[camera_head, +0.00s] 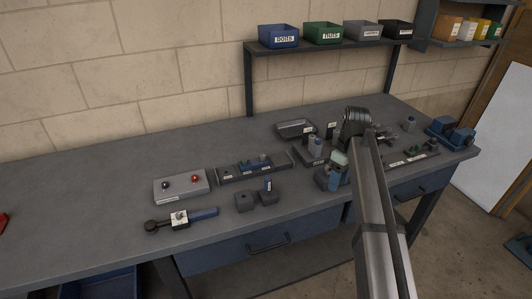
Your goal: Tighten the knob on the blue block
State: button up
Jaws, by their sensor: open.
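A blue vise (452,132) stands at the right. The bench's far left is mostly clear.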

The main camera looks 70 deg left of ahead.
jog(key=s+a+r+n+t, duration=0.1)
jog(key=s+a+r+n, duration=0.1)
jog(key=s+a+r, duration=0.35)
jog(key=s+a+r+n, duration=0.2)
jog(key=s+a, duration=0.1)
jog(key=a, duration=0.5)
jog(key=n+y, duration=0.1)
jog(key=n, duration=0.2)
send_near(263, 155)
jog(key=shift+t, duration=0.3)
jog(key=f, duration=0.8)
jog(key=shift+s+d+f, duration=0.1)
jog(key=shift+s+f, duration=0.2)
jog(key=shift+s, duration=0.05)
grip_shut()
